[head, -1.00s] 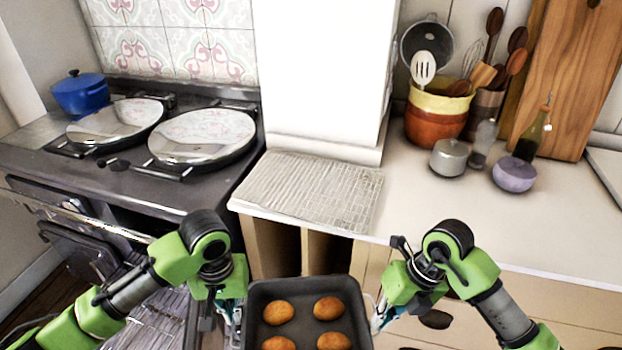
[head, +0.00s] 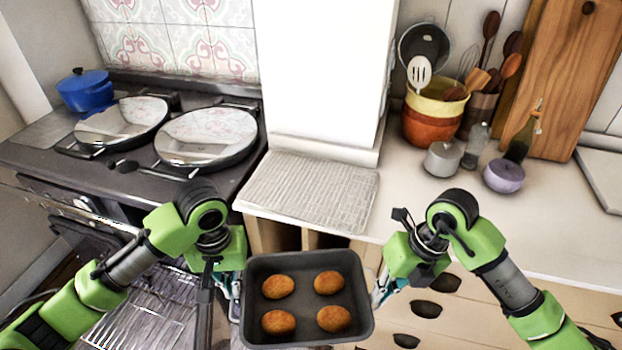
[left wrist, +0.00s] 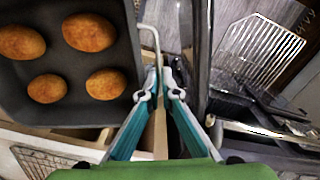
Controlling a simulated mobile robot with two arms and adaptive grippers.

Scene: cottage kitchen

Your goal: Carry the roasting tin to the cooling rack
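The dark roasting tin (head: 306,262) holds several browned round potatoes or buns and hangs level in front of the counter. The cooling rack (head: 310,190), a pale wire grid, lies bare on the counter beyond the tin. My left gripper (head: 232,295) is at the tin's left side; in the left wrist view its fingers (left wrist: 165,78) are closed on the tin's wire handle (left wrist: 150,38). My right gripper (head: 378,293) is at the tin's right side, its fingertips partly hidden, and appears closed on the other handle.
The range cooker (head: 120,185) with two round lids stands left, its oven door open and a wire shelf (head: 150,310) below. A blue pot (head: 86,90) sits on it. A grey pot (head: 442,158), purple pot (head: 503,175) and utensil crock (head: 432,125) stand right of the rack.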

